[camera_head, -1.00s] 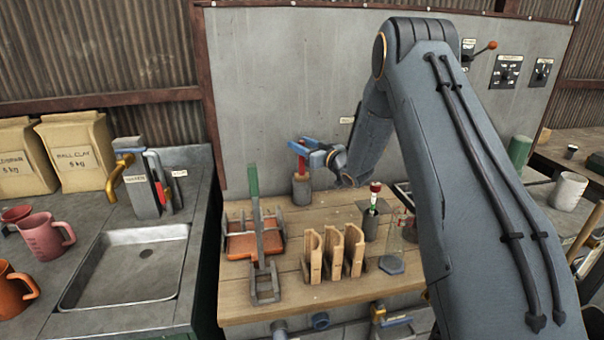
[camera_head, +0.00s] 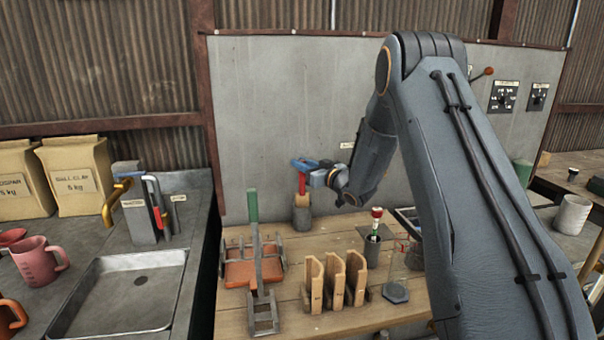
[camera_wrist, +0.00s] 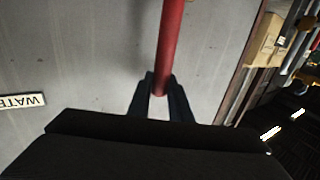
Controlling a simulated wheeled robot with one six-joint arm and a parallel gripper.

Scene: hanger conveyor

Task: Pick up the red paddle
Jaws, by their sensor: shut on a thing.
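The red paddle (camera_head: 302,184) stands upright at the back of the wooden bench, above a grey cylindrical holder (camera_head: 302,219). My gripper (camera_head: 304,166) is shut on the paddle's upper part, with its blue fingers around it. In the wrist view, the red shaft (camera_wrist: 171,42) runs up from between the two dark fingertips (camera_wrist: 161,92). A brown band shows between the red part and the holder. I cannot tell whether the paddle's lower end is still inside the holder.
A green-handled tool (camera_head: 253,207) stands left on the bench, by an orange tray. Wooden pieces (camera_head: 335,281) stand at the front. A dark holder with a red-topped item (camera_head: 376,212) and a glass flask (camera_head: 397,287) are right. A grey wall panel (camera_head: 275,110) stands close behind.

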